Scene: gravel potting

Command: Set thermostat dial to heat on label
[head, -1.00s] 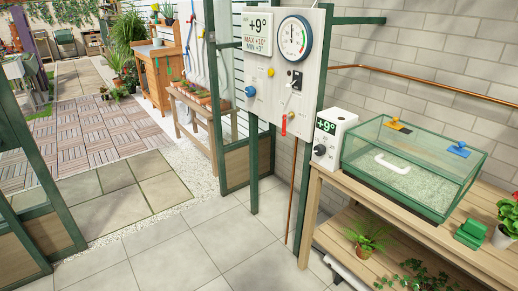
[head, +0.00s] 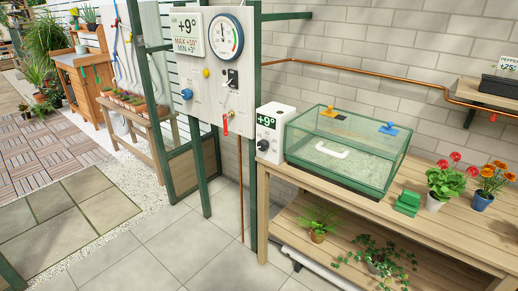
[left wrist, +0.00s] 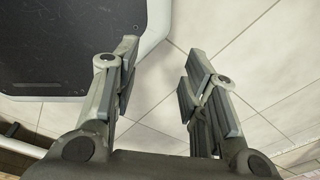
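The thermostat is a white box (head: 273,130) at the left end of the wooden bench in the head view. It has a green display reading +9° and a black round dial (head: 263,145) on its front. Its "heat on" label is too small to read. My left gripper (left wrist: 160,78) shows only in the left wrist view, open and empty above the tiled floor, away from the thermostat. My right gripper is not in view.
A white panel (head: 207,110) with a gauge (head: 223,37), coloured knobs and a red-handled valve stands left of the bench. A green block (head: 407,203) and flower pots (head: 445,183) stand on the bench (head: 400,225). The floor (head: 190,245) before it is clear.

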